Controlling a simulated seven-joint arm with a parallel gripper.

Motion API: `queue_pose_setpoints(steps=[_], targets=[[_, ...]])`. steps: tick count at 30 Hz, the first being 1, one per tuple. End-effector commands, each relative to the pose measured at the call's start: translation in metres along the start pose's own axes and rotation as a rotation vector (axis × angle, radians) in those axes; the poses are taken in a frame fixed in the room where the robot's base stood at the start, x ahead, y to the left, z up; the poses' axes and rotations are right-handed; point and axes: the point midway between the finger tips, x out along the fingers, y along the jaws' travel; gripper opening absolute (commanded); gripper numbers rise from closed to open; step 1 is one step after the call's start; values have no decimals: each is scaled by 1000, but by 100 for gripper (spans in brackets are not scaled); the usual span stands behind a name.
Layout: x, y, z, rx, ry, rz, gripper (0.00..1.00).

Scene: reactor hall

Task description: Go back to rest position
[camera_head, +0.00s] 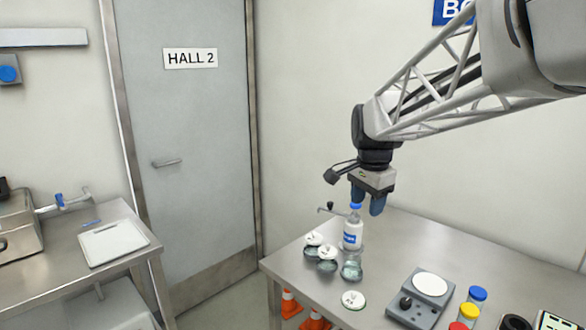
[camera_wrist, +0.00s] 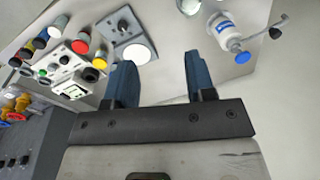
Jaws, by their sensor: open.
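My gripper (camera_head: 368,198) hangs from the arm above the back part of the right-hand steel table (camera_head: 440,245). Its two blue fingers are apart with nothing between them. In the wrist view my gripper (camera_wrist: 160,85) also shows open and empty. A white bottle with a blue cap and blue label (camera_head: 352,232) stands upright on the table, just below and left of the fingers in the head view. In the wrist view the bottle (camera_wrist: 228,32) is to the right of the fingers and apart from them.
Glass dishes with white lids (camera_head: 315,245), a loose lid (camera_head: 353,300), a grey stirrer with a white plate (camera_head: 420,297) and coloured-cap containers (camera_head: 477,294) occupy the table. A left bench (camera_head: 140,245) holds a white tray (camera_head: 112,242). A closed door (camera_head: 190,120) and walls stand behind.

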Motion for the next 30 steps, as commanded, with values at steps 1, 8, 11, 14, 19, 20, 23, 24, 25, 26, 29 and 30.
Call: queue_pose_setpoints(steps=[1,8,11,14,19,20,23,24,25,26,29,30], targets=[[-3,14,7,-38,4,-6,50],[-3,70,37,-237,18,-20,50],[-2,94,50,-322,26,-27,50],[1,118,63,-408,34,-32,50],[9,159,85,-554,50,-40,50],[10,166,89,-580,52,-41,50],[17,189,102,-666,62,-44,50],[20,198,108,-701,67,-46,50],[22,205,112,-726,69,-46,50],[24,212,116,-751,73,-48,50],[33,234,128,-832,83,-49,50],[36,241,132,-861,86,-49,50]])
